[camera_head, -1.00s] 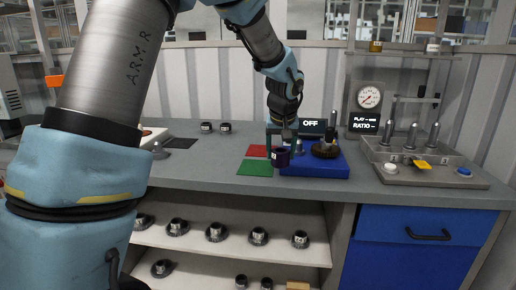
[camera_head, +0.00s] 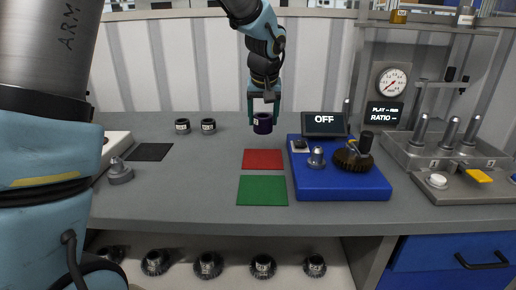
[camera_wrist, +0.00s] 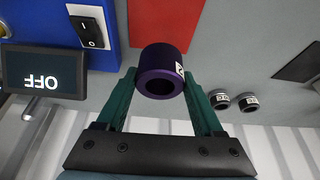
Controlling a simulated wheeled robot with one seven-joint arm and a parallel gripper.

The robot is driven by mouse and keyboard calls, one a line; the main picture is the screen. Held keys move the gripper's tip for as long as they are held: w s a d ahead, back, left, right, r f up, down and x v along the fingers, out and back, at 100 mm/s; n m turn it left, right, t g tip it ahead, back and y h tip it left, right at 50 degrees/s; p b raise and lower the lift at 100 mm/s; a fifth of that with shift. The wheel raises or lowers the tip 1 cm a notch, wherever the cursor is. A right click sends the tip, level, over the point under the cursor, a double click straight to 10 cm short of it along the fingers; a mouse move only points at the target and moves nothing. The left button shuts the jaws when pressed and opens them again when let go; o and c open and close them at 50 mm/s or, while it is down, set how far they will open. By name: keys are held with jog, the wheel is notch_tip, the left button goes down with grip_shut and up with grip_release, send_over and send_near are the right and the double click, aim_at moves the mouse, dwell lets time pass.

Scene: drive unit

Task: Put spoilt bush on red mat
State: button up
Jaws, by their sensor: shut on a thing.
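The bush is a dark purple ring-shaped sleeve with a white label. It (camera_head: 262,124) is between the fingers of my gripper (camera_head: 264,112), which is shut on it. The wrist view shows the bush (camera_wrist: 158,62) upright between the two green fingers (camera_wrist: 160,88). The red mat (camera_head: 263,159) lies flat on the grey bench, nearer the robot than the bush, and looks empty. In the wrist view the red mat (camera_wrist: 166,20) shows just beyond the bush. I cannot tell the exact height of the bush above the bench.
A green mat (camera_head: 262,190) lies in front of the red one. A blue fixture (camera_head: 345,185) with a gear and an "OFF" display (camera_head: 324,124) stands right. Two dark bushes (camera_head: 208,126) and a black mat (camera_head: 148,152) lie left. The bench around the red mat's left is clear.

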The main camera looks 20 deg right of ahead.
notch_tip(320, 180, down, 9)
jog(key=shift+r+p, duration=0.15)
jog(key=shift+p, duration=0.25)
jog(key=o, duration=1.3)
jog(key=shift+c, duration=0.2)
